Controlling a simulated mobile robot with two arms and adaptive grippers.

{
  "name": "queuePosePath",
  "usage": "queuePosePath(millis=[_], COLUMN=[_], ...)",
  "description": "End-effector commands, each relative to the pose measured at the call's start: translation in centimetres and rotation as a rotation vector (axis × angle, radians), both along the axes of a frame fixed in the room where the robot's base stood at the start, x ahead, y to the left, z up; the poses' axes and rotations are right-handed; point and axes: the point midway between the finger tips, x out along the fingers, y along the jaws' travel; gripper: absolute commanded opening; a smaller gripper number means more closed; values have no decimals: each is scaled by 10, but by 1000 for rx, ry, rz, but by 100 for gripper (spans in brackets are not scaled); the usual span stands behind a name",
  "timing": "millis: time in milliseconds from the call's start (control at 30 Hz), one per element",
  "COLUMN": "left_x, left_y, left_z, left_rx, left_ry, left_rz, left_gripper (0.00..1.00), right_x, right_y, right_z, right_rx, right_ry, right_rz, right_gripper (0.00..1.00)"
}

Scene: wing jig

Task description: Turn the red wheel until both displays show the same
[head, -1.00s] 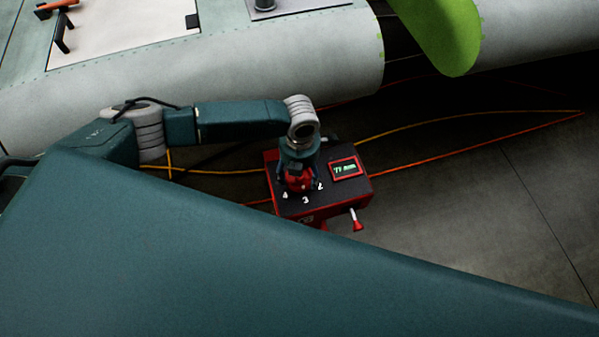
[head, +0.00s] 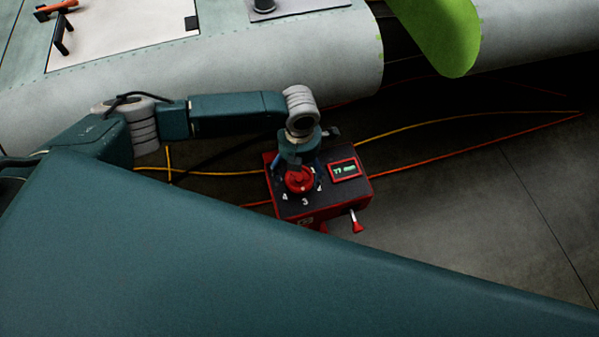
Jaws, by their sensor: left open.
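The red wheel (head: 299,180) sits on the dark top of a red box (head: 335,205), with white numbers around it; 4 and 3 read clearly. A small red-framed display (head: 344,170) on the box shows green text, perhaps 77 mm, too small to be sure. I cannot make out a second display. My left gripper (head: 299,168) points down at the wheel's far side, its fingers apart and partly hidden by its own body. I cannot tell whether the fingers touch the wheel. My right gripper does not show.
A red-tipped lever (head: 356,222) sticks out of the box's front. Orange and yellow cables (head: 450,119) run over the dark floor. A pale wing structure (head: 250,75) and a green part (head: 442,35) lie behind. The floor at right is mostly clear.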

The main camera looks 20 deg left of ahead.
Motion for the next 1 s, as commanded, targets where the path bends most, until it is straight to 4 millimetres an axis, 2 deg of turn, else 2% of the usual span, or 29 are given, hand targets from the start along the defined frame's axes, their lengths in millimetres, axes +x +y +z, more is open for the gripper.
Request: queuePosePath(millis=[33, 200, 400, 600, 1000], left_x=[3, 2, 2, 1, 1], left_y=[0, 1, 0, 1, 1], left_z=[13, 50, 79, 88, 88], left_rx=[-2, 0, -1, 1, 0], left_ry=[-7, -6, -4, -3, -2], left_rz=[-1, -1, 0, 1, 1], left_gripper=[85, 85, 85, 85, 85], right_x=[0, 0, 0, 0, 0], right_y=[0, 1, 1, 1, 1], right_z=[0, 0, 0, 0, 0], right_rx=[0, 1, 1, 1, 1], right_ry=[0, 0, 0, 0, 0], right_rz=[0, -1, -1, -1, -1], right_gripper=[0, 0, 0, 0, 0])
